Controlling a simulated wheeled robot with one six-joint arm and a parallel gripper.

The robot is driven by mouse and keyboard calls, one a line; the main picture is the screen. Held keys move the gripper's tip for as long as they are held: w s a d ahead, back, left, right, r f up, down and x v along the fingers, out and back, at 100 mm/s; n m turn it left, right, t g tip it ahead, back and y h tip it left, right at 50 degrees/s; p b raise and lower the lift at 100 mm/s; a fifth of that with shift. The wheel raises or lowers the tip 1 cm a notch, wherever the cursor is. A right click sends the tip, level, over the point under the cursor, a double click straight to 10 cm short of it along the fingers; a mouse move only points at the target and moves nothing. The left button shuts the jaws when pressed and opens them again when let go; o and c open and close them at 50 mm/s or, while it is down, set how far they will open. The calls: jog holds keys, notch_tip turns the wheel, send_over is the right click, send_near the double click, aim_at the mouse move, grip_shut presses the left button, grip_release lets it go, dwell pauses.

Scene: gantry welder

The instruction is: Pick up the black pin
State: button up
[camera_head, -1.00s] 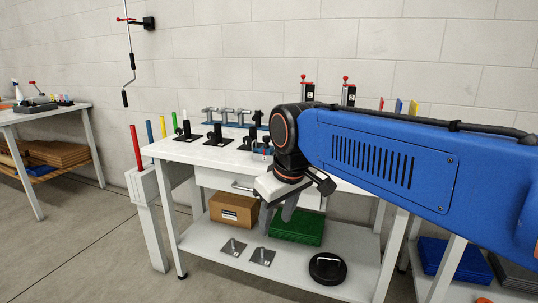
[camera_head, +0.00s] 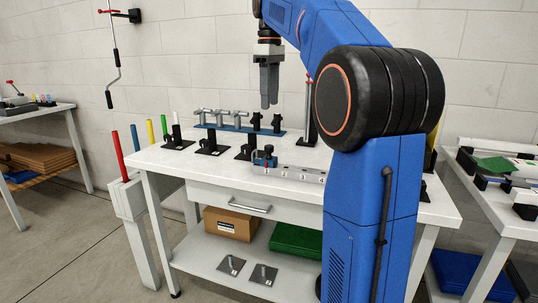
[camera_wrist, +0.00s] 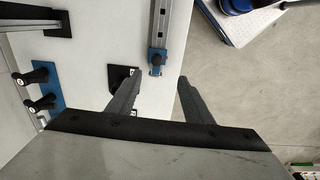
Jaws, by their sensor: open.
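Two black pins stand upright side by side at the right end of a blue rack (camera_head: 235,129) at the back of the white table; the left one (camera_head: 256,121) and right one (camera_head: 277,122) are both visible. In the wrist view, two black pins (camera_wrist: 39,75) (camera_wrist: 42,103) stand on blue plate at the left. My gripper (camera_head: 269,104) points down above the table, near the pins in the head view, with its tips higher than them.
Several grey T-shaped pins (camera_head: 215,113) fill the rack's left part. Black fixtures on plates (camera_head: 210,145) stand in front. A grey numbered bar (camera_head: 299,172) with a blue clamp (camera_head: 264,158) lies along the front edge. Coloured rods (camera_head: 118,155) stand at left.

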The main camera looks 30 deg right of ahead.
send_near(269, 145)
notch_tip(269, 145, down, 5)
jog(key=shift+s+d+f, duration=0.1)
jog(key=shift+d+f, duration=0.05)
jog(key=shift+a+f, duration=0.2)
jog(key=shift+f, duration=2.5)
jog(key=c, duration=1.2)
